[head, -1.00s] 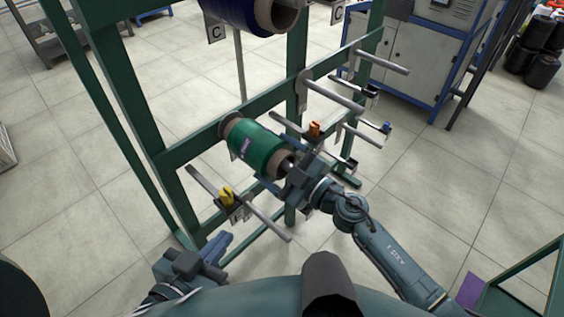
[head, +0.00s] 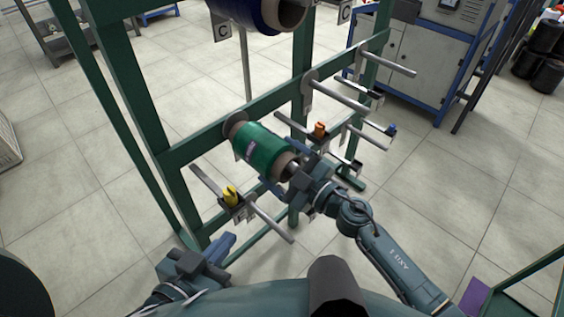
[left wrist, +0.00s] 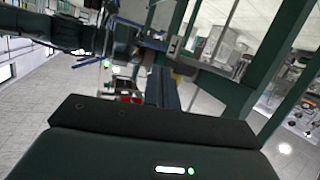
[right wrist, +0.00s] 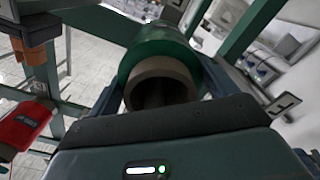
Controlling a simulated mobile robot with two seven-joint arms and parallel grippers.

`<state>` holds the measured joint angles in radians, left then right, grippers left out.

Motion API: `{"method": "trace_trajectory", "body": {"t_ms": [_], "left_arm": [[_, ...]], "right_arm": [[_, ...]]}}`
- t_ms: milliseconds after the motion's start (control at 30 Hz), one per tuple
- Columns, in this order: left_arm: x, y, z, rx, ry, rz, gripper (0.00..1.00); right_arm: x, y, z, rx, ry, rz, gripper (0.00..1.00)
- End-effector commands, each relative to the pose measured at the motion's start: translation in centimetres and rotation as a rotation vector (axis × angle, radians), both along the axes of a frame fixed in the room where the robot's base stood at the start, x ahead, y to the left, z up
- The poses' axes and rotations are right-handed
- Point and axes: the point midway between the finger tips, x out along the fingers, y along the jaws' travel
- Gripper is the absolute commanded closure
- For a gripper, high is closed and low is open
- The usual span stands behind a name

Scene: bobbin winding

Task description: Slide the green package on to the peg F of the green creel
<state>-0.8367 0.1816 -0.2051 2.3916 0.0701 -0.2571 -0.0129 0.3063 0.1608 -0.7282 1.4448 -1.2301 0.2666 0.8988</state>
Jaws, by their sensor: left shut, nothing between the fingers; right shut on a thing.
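The green package (head: 263,150), a green-wound tube with brown ends, is at the green creel (head: 205,145). Its far end is close to a round plate (head: 235,122) on the creel's rail, in line with a peg that the package hides. My right gripper (head: 292,172) is shut on the package's near end. In the right wrist view the brown tube end (right wrist: 160,82) sits between the fingers; its bore is dark, so I cannot tell how far the peg reaches inside. My left gripper (head: 222,245) is shut and empty, low at the left, apart from the package.
Bare pegs (head: 338,96) stick out to the right of the package. A yellow-topped holder (head: 231,196) and an orange one (head: 319,130) sit on lower bars. A dark blue package (head: 255,14) hangs above. A label plate (right wrist: 284,104) shows in the right wrist view.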

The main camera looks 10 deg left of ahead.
Motion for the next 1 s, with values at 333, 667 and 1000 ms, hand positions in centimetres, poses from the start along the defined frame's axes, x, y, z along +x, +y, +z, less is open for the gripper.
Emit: {"method": "trace_trajectory", "body": {"t_ms": [333, 667, 1000], "left_arm": [[0.0, 0.0, 0.0, 0.000, 0.000, 0.000, 1.00], [0.0, 0.0, 0.0, 0.000, 0.000, 0.000, 1.00], [0.5, -0.7, -3.4, 0.018, 0.070, -0.019, 1.00]], "right_arm": [[0.0, 0.0, 0.2, 0.002, -0.002, 0.001, 0.14], [0.0, 0.0, -0.1, -0.001, 0.002, 0.000, 0.00], [0.0, 0.0, 0.0, 0.001, 0.001, 0.000, 0.00]]}}
